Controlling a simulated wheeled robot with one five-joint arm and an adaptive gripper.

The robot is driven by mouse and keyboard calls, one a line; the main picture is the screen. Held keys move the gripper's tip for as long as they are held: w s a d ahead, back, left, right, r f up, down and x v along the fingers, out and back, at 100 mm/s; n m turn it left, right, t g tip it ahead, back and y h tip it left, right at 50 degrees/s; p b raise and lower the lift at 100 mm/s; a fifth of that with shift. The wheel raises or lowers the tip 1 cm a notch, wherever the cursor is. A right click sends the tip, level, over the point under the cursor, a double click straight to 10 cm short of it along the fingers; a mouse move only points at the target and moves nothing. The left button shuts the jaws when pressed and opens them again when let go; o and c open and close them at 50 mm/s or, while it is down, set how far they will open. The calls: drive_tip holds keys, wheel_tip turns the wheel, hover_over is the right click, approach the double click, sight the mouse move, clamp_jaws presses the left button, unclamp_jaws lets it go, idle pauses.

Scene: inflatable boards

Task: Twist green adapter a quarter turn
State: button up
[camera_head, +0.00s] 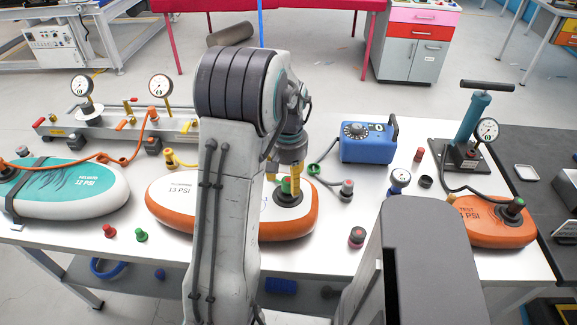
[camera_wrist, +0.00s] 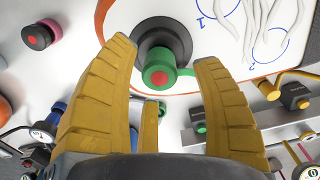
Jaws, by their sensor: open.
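The green adapter (camera_wrist: 160,70) stands on a black valve base on the orange-rimmed white board. In the wrist view it shows a red centre and sits between my yellow fingers, a little beyond their tips. In the head view the green adapter (camera_head: 287,186) is partly hidden by my gripper. My gripper (camera_wrist: 165,75) is open, with clear gaps on both sides of the adapter. In the head view my gripper (camera_head: 283,180) hangs down right over the valve. The board (camera_head: 170,211), marked 13 PSI, lies on the white table, its middle hidden by my arm.
A blue pump box (camera_head: 367,143) stands behind right. A teal board (camera_head: 85,190) lies left, an orange board (camera_head: 482,232) right beside a hand pump (camera_head: 477,118). Small red (camera_head: 109,231) and green (camera_head: 141,235) caps lie near the front edge. A black-and-red cap (camera_head: 356,237) is front right.

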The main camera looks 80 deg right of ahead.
drive_tip(key=shift+f, duration=0.7)
drive_tip(key=c, duration=1.2)
